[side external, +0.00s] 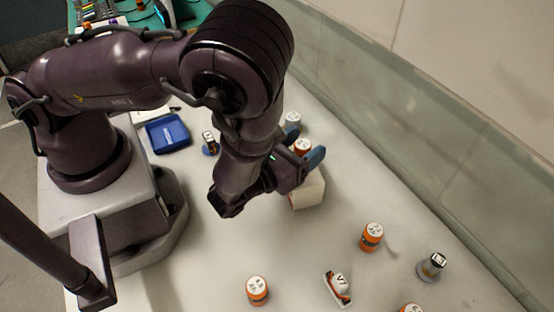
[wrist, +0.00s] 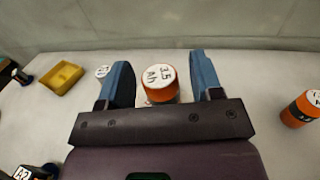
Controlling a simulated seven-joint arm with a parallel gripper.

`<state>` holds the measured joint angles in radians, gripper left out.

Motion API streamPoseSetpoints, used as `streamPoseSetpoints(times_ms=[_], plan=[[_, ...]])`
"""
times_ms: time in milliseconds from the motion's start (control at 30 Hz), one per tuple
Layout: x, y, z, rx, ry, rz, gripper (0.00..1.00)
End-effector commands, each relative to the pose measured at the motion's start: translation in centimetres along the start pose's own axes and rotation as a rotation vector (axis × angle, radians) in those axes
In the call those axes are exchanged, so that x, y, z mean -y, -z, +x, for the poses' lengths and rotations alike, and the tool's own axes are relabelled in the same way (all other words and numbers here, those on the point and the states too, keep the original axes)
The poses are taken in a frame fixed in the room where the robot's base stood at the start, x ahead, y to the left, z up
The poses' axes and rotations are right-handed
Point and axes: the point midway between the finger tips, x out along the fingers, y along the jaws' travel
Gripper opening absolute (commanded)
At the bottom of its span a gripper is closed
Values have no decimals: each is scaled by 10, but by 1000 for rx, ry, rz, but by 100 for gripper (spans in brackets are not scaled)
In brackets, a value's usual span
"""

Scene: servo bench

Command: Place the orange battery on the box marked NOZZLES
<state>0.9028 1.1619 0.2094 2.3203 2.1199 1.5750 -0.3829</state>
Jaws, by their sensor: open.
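An orange battery with a white top (side external: 302,145) is between the two blue fingers of my gripper (side external: 304,147). In the wrist view the battery (wrist: 159,84) reads "3.5 Ah" and stands between the open fingers (wrist: 163,80), with a gap on each side. A white box (side external: 308,192) is just below my gripper in the side view; no marking on it is readable. The battery's lower part is hidden by my gripper, and I cannot tell whether it rests on the box.
More orange cylinders with white tops stand at the right (side external: 372,237) and front (side external: 257,291). A white-and-orange item (side external: 337,288) and a small dark device (side external: 432,267) lie nearby. A blue tray (side external: 167,134) is near my base; a yellow tray (wrist: 62,78) shows in the wrist view.

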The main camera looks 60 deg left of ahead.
Motion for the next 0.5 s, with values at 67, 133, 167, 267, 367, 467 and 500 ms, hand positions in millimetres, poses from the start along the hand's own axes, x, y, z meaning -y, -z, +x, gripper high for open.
streamPoseSetpoints(times_ms=[67, 133, 167, 267, 367, 467, 500], plan=[[1, 1, -18, -4, 5, 3, 60], [1, 0, -34, -2, 6, 4, 60], [1, 1, -41, -4, 5, 3, 60], [0, 0, -62, -2, 5, 3, 60], [0, 0, -79, -1, 5, 2, 60], [0, 0, -92, -1, 2, 2, 60], [0, 0, -95, 0, 3, 2, 60]])
